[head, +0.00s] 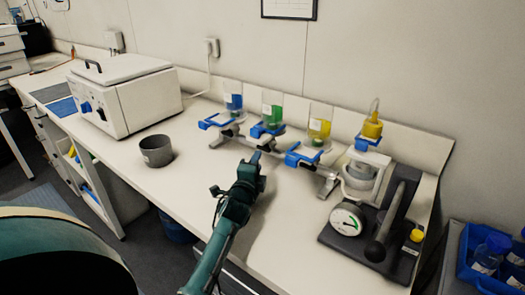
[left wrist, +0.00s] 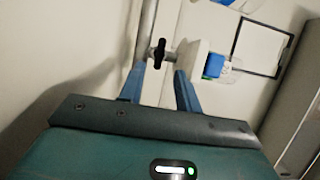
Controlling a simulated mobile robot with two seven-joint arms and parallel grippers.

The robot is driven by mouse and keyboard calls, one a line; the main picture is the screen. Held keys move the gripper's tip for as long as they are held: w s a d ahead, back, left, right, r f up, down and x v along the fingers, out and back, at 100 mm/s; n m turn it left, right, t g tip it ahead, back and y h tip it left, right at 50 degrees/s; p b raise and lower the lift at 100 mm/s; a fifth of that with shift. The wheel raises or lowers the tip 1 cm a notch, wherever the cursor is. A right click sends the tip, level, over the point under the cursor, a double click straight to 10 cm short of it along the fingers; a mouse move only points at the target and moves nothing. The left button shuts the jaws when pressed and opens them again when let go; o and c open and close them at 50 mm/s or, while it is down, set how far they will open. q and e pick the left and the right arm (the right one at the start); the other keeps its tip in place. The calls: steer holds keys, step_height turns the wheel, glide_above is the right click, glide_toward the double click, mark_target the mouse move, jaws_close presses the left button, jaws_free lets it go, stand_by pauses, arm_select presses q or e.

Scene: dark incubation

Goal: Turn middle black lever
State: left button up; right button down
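In the left wrist view a small black lever (left wrist: 157,50) sits on a grey metal rod, just beyond and roughly between the fingertips. My left gripper (left wrist: 160,70) is open, with its two blue fingers apart and nothing between them. In the head view my left gripper (head: 256,157) reaches up to the rail below the green flask (head: 272,114), the middle of three. The black lever cannot be made out there. The blue flask (head: 234,103) stands to the left and the yellow flask (head: 320,127) to the right. My right gripper is not in view.
Blue clamps (head: 303,154) stick out along the rail. A grey pot (head: 156,151) and a white bath (head: 125,95) stand left. A black-based device with a dial (head: 347,222) stands right. The counter (head: 200,190) is clear between the pot and my arm.

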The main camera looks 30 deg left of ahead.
mark_target(263, 150)
arm_select(q)
steer(key=x, duration=0.7)
steer(key=shift+s, duration=0.1)
steer(key=shift+c, duration=0.2)
jaws_close()
